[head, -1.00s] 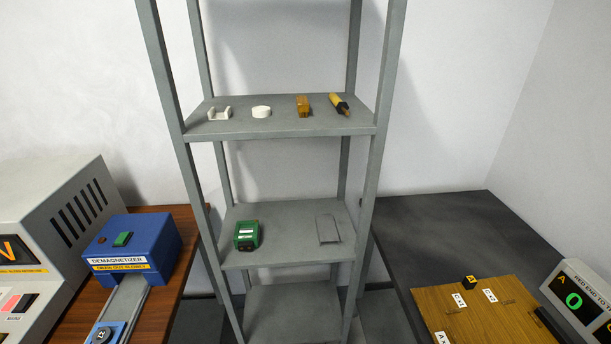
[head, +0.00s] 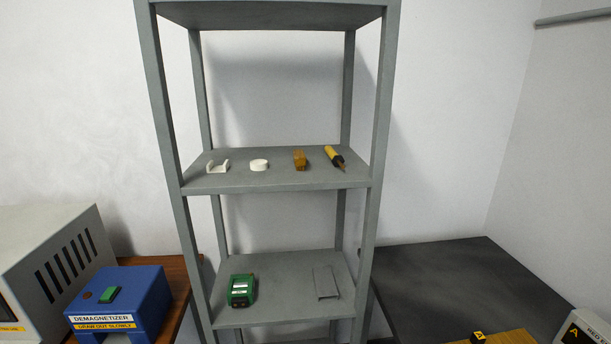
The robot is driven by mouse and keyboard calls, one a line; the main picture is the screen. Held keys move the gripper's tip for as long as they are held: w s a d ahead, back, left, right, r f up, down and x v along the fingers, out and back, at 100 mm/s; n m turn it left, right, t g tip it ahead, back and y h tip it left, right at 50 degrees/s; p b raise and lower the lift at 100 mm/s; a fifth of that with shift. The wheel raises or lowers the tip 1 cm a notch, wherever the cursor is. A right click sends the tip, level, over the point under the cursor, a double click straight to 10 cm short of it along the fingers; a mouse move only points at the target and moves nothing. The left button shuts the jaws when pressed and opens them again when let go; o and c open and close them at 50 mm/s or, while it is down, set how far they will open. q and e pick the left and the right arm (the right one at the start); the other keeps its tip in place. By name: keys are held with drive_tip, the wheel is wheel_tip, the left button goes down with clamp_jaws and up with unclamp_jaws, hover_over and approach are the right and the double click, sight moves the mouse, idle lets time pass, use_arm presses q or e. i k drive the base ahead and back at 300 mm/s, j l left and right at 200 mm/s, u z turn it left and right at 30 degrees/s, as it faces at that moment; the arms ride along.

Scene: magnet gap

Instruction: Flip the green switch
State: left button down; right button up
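A green switch (head: 110,294) sits on top of the blue demagnetizer box (head: 124,304) at the lower left of the head view. A small dark reddish round spot lies beside it on the box top. The box carries a white and yellow label on its front. Neither of my grippers is in view.
A grey shelf unit (head: 275,183) stands in the middle, with small items on one shelf and a green device (head: 242,290) on a lower one. A grey slotted cabinet (head: 52,262) stands left of the box. A dark table (head: 450,285) is at the right.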

sight(108, 294)
drive_tip(key=k+j+z, duration=0.2)
drive_tip(key=k+j, duration=0.15)
drive_tip(key=k+j+z, duration=0.25)
drive_tip(key=k, duration=0.35)
drive_tip(key=i+j, duration=0.25)
drive_tip(key=i, duration=0.2)
